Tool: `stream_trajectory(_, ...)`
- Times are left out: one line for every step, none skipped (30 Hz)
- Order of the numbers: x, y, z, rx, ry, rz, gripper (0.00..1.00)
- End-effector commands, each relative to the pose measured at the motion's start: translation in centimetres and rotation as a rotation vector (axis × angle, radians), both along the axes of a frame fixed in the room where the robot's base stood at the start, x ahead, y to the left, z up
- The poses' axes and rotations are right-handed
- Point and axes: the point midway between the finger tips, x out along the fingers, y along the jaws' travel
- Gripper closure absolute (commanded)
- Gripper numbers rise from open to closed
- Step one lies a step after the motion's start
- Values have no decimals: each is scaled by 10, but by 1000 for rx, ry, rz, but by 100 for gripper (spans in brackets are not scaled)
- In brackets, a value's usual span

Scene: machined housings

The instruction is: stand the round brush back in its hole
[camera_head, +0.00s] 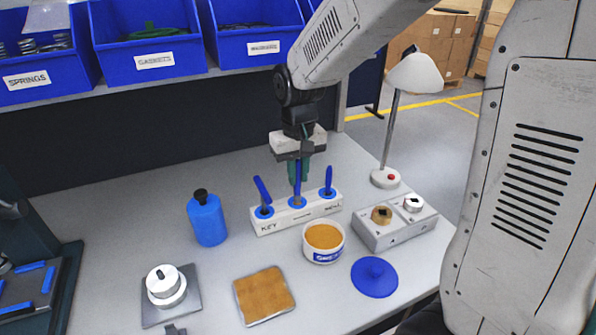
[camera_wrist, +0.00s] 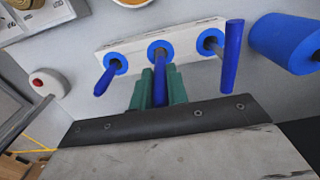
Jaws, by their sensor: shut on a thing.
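My gripper (camera_head: 298,175) has green fingers shut on an upright blue handle (camera_head: 297,182), which I take to be the round brush; its type cannot be read from the handle. It is at the middle hole of the white rack (camera_head: 270,226). In the wrist view the fingers (camera_wrist: 160,88) flank the handle (camera_wrist: 159,75), and its lower end meets the middle blue ring (camera_wrist: 160,48). How deep it sits is hidden. A left blue-handled tool (camera_head: 261,190) leans in its ring, and a right one (camera_head: 329,180) stands in its ring, slightly tilted.
A blue bottle (camera_head: 207,220) stands left of the rack. A tub of brown paste (camera_head: 323,242), a blue lid (camera_head: 374,277) and a grey block with fittings (camera_head: 395,226) are in front and right. A lamp (camera_head: 387,177) stands behind right. Blue bins (camera_head: 145,50) line the back shelf.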

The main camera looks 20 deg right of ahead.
Motion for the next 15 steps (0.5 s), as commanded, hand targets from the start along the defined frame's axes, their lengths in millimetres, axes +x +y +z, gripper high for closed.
stream_trajectory(0, 0, 0, 0, 0, 0, 100)
stream_trajectory(0, 0, 0, 0, 0, 0, 100)
stream_trajectory(0, 0, 0, 0, 0, 0, 100)
stream_trajectory(0, 0, 0, 0, 0, 0, 79)
stream_trajectory(0, 0, 0, 0, 0, 0, 70)
stream_trajectory(0, 0, 0, 0, 0, 0, 59)
stream_trajectory(0, 0, 0, 0, 0, 0, 59)
stream_trajectory(0, 0, 0, 0, 0, 0, 59)
stream_trajectory(0, 0, 0, 0, 0, 0, 59)
stream_trajectory(0, 0, 0, 0, 0, 0, 59)
stream_trajectory(0, 0, 0, 0, 0, 0, 59)
stream_trajectory(0, 0, 0, 0, 0, 0, 59)
stream_trajectory(0, 0, 0, 0, 0, 0, 59)
stream_trajectory(0, 0, 0, 0, 0, 0, 59)
stream_trajectory(0, 0, 2, 0, 0, 0, 59)
